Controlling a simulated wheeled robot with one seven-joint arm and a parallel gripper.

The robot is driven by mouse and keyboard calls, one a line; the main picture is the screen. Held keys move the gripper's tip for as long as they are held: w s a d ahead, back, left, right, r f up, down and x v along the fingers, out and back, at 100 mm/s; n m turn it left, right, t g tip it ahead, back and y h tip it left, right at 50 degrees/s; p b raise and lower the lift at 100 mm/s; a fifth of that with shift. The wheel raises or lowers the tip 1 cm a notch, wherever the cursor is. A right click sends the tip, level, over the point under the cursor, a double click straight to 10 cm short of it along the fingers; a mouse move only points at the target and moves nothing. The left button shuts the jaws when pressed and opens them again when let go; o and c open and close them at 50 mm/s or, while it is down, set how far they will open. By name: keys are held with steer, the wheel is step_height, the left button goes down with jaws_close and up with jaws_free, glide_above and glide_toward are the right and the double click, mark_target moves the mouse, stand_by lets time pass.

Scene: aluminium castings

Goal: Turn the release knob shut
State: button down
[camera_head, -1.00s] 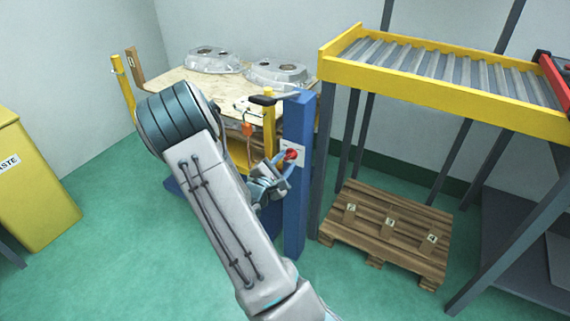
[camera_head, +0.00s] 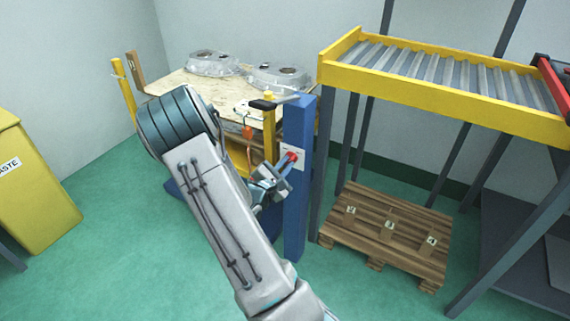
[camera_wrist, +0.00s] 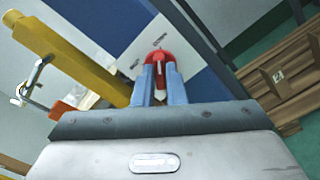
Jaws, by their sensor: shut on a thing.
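The red release knob (camera_head: 292,156) sits on a white plate (camera_head: 287,164) on the blue post (camera_head: 296,215). My gripper (camera_head: 284,163) reaches it from the left, with its blue fingers at the knob. In the wrist view the red knob (camera_wrist: 159,62) lies between the two blue fingertips (camera_wrist: 159,80), which are shut on it. A pale pointed mark shows on the knob there. The white plate (camera_wrist: 165,38) shows behind it. The fingers hide part of the knob.
A yellow post (camera_head: 269,130) and an orange item (camera_head: 248,131) stand close left of the blue post. A wooden table top (camera_head: 185,88) with castings (camera_head: 213,64) is behind. A yellow roller conveyor (camera_head: 430,95) and a pallet (camera_head: 385,260) are to the right.

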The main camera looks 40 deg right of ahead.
steer(key=shift+w+a+n+p, duration=0.1)
steer(key=shift+n+p, duration=3.8)
steer(key=shift+n, duration=0.35)
steer(key=shift+w+n+p, duration=0.1)
steer(key=shift+n+p, duration=3.75)
steer(key=shift+n, duration=0.4)
steer(key=c, duration=1.5)
jaws_free()
steer(key=shift+a, duration=0.15)
steer(key=v, duration=1.3)
steer(key=shift+s+a+f, duration=0.1)
steer(key=shift+s+a, duration=0.1)
steer(key=shift+a, duration=0.05)
steer(key=shift+p, duration=0.3)
